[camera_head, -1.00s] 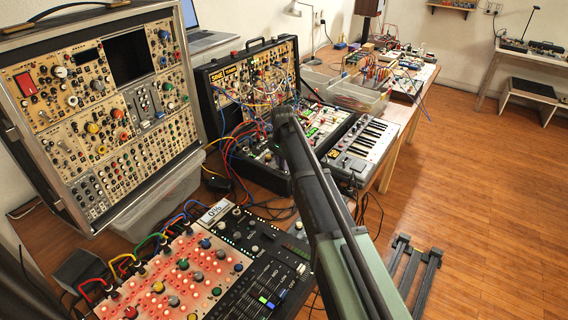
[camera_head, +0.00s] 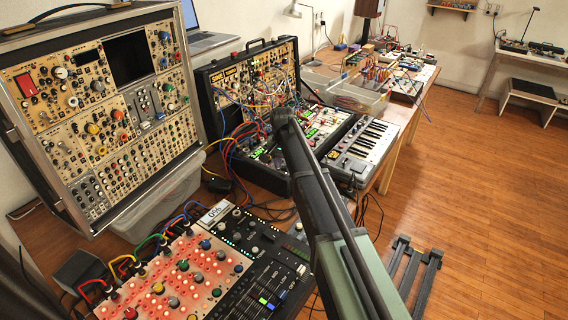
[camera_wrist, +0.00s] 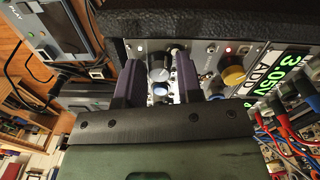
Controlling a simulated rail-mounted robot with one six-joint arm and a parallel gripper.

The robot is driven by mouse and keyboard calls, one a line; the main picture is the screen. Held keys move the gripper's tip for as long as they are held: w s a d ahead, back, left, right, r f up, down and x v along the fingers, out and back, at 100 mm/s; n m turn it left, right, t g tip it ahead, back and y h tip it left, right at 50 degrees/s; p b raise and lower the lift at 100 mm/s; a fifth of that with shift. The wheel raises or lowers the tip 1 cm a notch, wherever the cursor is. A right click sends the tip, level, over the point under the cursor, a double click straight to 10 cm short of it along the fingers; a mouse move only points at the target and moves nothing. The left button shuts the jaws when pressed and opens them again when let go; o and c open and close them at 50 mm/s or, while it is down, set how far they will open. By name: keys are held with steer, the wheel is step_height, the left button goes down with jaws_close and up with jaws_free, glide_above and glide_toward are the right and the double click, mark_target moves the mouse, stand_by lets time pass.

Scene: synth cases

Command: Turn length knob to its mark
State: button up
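In the wrist view my gripper (camera_wrist: 159,82) points at a synth panel, its two dark purple-grey fingers apart. I cannot read a label or make out a mark at these knobs, so I cannot tell which is the length knob. A yellow knob (camera_wrist: 233,76) lies to the right of the fingers. In the head view my arm hides the gripper and this panel spot.
A green display (camera_wrist: 294,75) reads 3.05V, with patch cables (camera_wrist: 285,135) at the lower right. In the head view, an open case with cables (camera_head: 255,85), a keyboard (camera_head: 362,145) and a tall modular case (camera_head: 100,110) crowd the table.

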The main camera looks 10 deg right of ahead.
mark_target(283, 164)
steer(key=shift+r, duration=0.15)
step_height(283, 164, up, 11)
steer(key=p, duration=1.1)
steer(key=shift+a+f, duration=0.15)
steer(key=shift+f, duration=0.05)
steer(key=shift+w, duration=0.1)
steer(key=s+n, duration=0.7)
steer(key=s, duration=2.5)
steer(key=shift+s+d, duration=0.2)
steer(key=shift+s, duration=0.1)
